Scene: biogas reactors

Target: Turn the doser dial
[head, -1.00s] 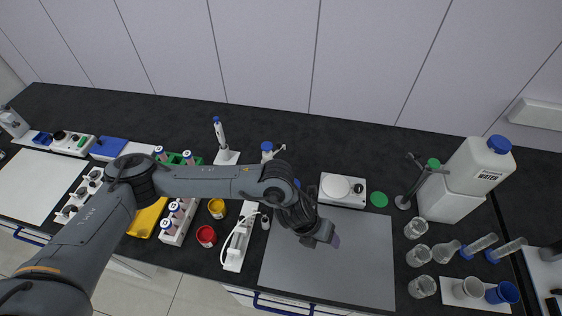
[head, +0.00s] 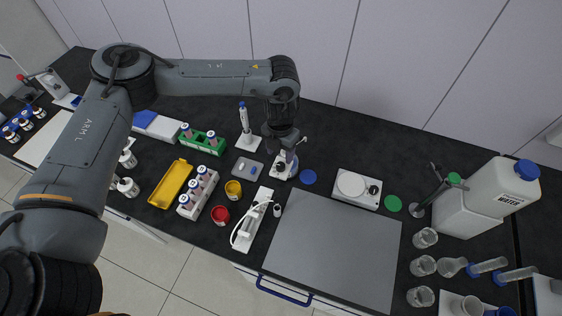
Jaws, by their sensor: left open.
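The likely doser (head: 279,171) is a bottle-top dispenser with a white body and a side spout, standing on the dark bench behind the grey mat. Its top and any dial are mostly hidden by my left gripper (head: 285,158). The left gripper points down from above at the doser's top, with its jaws open. I cannot tell whether the fingers touch it or are around the dial. My right gripper is not in the head view.
A pipette on a stand (head: 244,125) and a small grey tray (head: 247,169) are left of the doser. A blue disc (head: 308,177) lies to its right, then a white stirrer plate (head: 357,189). The grey mat (head: 330,248) in front is clear.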

